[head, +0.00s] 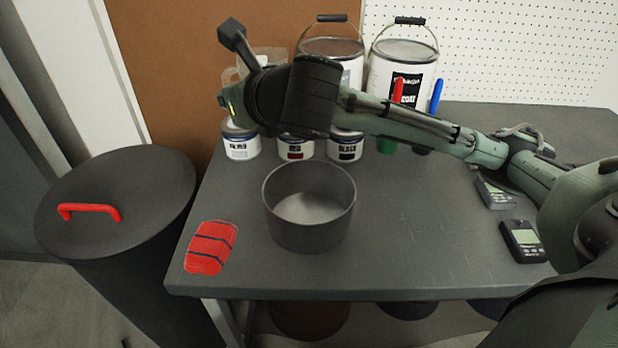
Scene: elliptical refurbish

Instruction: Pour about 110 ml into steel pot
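The steel pot (308,229) is a wide, open, dark grey pot standing upright near the table's front left. Its visible inside is plain grey, and I cannot tell whether it holds liquid. My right arm reaches in from the right, and its dark end (258,95) is above and behind the pot, apart from it. The fingers cannot be made out clearly, so whether that gripper is open, shut or holding something is unclear. My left gripper is out of view.
A red striped pad (210,247) lies left of the pot. Small labelled cans (240,145) and two large pails (403,62) stand behind. Dark handheld devices (523,241) lie right. A lidded bin (120,190) stands left of the table.

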